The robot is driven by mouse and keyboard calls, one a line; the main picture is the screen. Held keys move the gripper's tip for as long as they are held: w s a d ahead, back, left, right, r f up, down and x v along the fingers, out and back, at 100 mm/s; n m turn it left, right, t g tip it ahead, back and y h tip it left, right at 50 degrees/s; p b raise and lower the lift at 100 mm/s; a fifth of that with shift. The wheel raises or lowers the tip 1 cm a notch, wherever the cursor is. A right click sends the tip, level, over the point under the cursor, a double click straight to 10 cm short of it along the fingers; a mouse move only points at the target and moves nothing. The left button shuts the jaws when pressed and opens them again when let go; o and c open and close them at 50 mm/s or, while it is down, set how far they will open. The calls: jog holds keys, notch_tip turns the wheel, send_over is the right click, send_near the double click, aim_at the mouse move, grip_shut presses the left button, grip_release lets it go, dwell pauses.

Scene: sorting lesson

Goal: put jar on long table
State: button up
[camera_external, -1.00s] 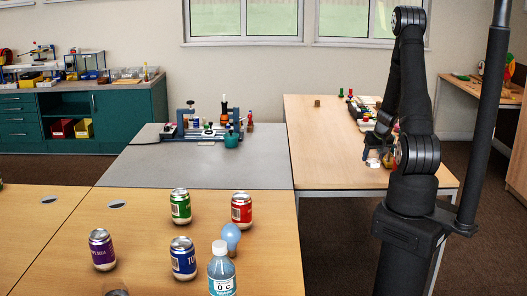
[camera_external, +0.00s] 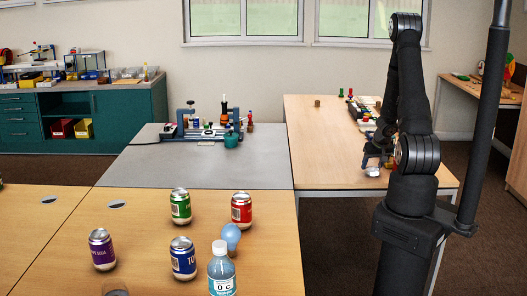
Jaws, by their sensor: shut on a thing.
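My gripper (camera_external: 374,160) is low over the near part of the wooden table (camera_external: 325,150) on the right, which looks like the long table. It is shut on a small pale thing (camera_external: 372,171), which seems to be the jar. The jar is small and partly hidden by the fingers, so its shape is hard to make out. I cannot tell whether its base touches the tabletop.
Several small items (camera_external: 365,108) stand farther back on that table, beside my arm. A brown cylinder (camera_external: 317,103) stands at its far left. Its left half is clear. The near-left table holds several cans, a blue bulb (camera_external: 231,236) and a bottle (camera_external: 221,270).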

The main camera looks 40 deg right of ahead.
jog(key=shift+f, duration=0.15)
jog(key=o, duration=1.1)
jog(key=shift+v, duration=6.15)
jog(key=shift+w+f, duration=0.1)
jog(key=shift+w, duration=0.1)
jog(key=shift+x, duration=5.65)
jog(key=shift+s, duration=0.1)
